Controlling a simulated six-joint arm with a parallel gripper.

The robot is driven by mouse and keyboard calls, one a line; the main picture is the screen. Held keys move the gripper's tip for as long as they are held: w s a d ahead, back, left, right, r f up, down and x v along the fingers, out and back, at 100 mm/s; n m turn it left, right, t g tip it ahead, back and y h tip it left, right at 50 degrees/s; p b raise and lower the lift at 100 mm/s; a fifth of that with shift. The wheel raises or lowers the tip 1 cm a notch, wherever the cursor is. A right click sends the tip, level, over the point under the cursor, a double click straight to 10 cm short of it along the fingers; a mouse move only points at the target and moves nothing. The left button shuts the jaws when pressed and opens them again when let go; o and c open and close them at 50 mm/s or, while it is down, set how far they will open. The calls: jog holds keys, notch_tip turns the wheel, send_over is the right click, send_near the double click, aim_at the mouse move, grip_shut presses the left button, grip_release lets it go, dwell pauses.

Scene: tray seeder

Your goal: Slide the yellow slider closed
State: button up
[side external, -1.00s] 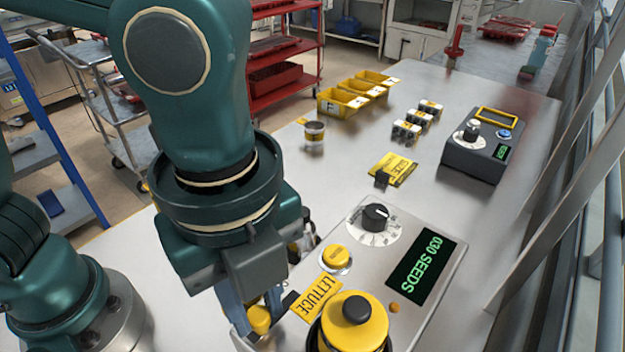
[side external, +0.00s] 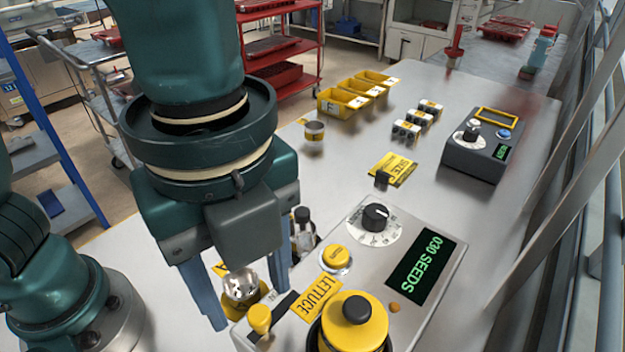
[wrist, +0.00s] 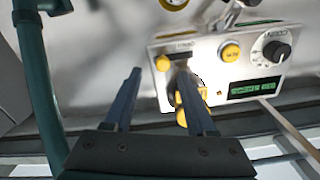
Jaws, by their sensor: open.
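The yellow slider (side external: 259,318) is a small knob at the left, near end of a dark slot (side external: 285,304) in the grey seeder panel (side external: 385,280). In the wrist view the slider (wrist: 162,63) sits at the left end of the slot, and the panel (wrist: 215,75) extends to the right. My gripper (side external: 248,308) is open and empty. Its fingers are spread to the left of and above the slider.
A yellow-lidded hopper (side external: 355,325) stands beside the LETTUCE label (side external: 316,298). The panel also carries a yellow button (side external: 335,257), a black dial (side external: 375,216) and a green display (side external: 421,270). A metal cup (side external: 241,285) stands behind the fingers.

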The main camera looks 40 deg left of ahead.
jog(key=shift+r, duration=0.9)
jog(key=shift+a, duration=0.1)
jog(key=w+a+r+n+t+h, duration=0.1)
jog(key=w+a+r+n+t, duration=0.2)
jog(key=a+n, duration=0.6)
jog(key=a+f+n+t+y, duration=0.1)
jog(key=a+f+n+t, duration=0.1)
jog(key=a+f+n, duration=0.4)
jog(key=a+n, duration=0.3)
jog(key=n, duration=0.3)
jog(key=shift+a+f+t, duration=0.25)
jog(key=shift+f+t, duration=0.05)
